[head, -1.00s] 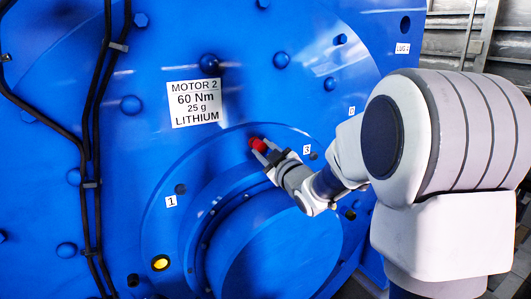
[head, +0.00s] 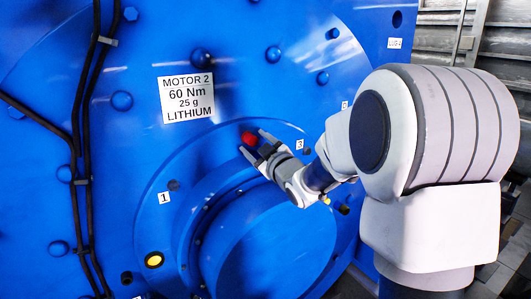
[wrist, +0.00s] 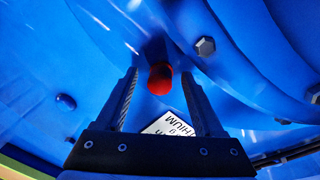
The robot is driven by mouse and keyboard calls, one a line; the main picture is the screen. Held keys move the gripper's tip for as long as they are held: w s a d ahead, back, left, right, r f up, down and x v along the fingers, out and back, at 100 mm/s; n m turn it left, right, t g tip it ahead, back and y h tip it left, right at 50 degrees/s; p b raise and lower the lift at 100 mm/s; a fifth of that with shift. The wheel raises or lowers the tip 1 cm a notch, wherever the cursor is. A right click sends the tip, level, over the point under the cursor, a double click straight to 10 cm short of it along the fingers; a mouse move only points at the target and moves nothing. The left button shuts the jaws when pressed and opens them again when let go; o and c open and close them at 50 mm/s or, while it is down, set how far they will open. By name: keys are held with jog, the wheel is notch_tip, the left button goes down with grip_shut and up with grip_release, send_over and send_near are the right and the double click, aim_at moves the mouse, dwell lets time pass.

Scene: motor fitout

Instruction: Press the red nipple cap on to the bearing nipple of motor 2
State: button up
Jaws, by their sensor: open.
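The red nipple cap (head: 249,138) sits against the blue face of motor 2 (head: 110,190), below the motor's label and above the round hub. In the wrist view the cap (wrist: 160,79) stands between my two fingers, with a clear gap on each side. My gripper (head: 253,142) is open around the cap and does not appear to touch it. The bearing nipple itself is not visible; the cap or its angle hides it, so I cannot tell how deep the cap sits.
The white label (head: 187,98) reads MOTOR 2, 60 Nm, 25 g, LITHIUM. The raised hub (head: 280,240) lies just below my gripper. Black cables (head: 80,130) run down the left.

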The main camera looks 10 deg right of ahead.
jog(key=b+v, duration=0.1)
jog(key=v, duration=1.6)
